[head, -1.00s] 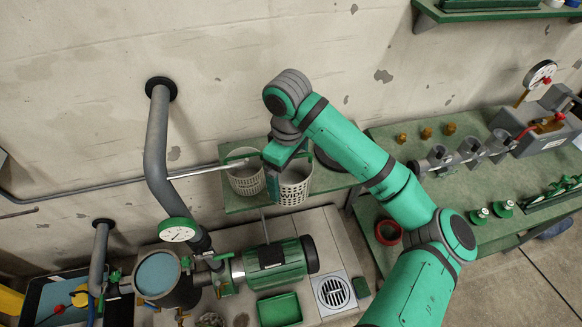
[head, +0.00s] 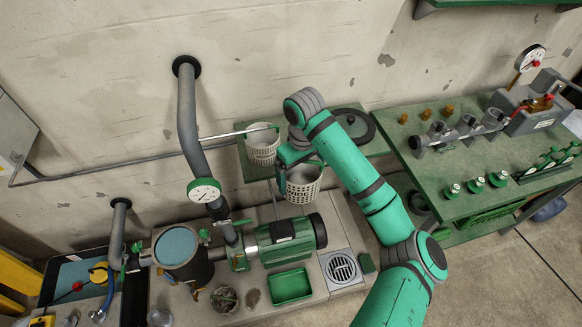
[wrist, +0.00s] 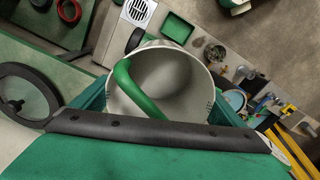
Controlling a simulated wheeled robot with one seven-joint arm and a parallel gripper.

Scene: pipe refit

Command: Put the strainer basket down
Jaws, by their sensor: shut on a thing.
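The strainer basket (head: 303,190) is white and perforated, with lettering that seems to read "WIDE" on its side. My gripper (head: 291,157) is shut on it and holds it roughly upright in front of the green shelf's edge, above the pump area. In the wrist view, the basket (wrist: 180,88) shows its open, empty-looking mouth with a green handle (wrist: 138,92) arching across. My gripper's green fingers lie at either side and partly hide it. A second white basket (head: 263,150) stands on the shelf (head: 345,152) to the left.
Below are a green pump motor (head: 288,240), a green tray (head: 290,285), a floor drain (head: 341,268) and an open-topped housing (head: 178,248). A dark round ring (head: 356,127) lies at the shelf's right. A bench with fittings (head: 460,165) stands at right.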

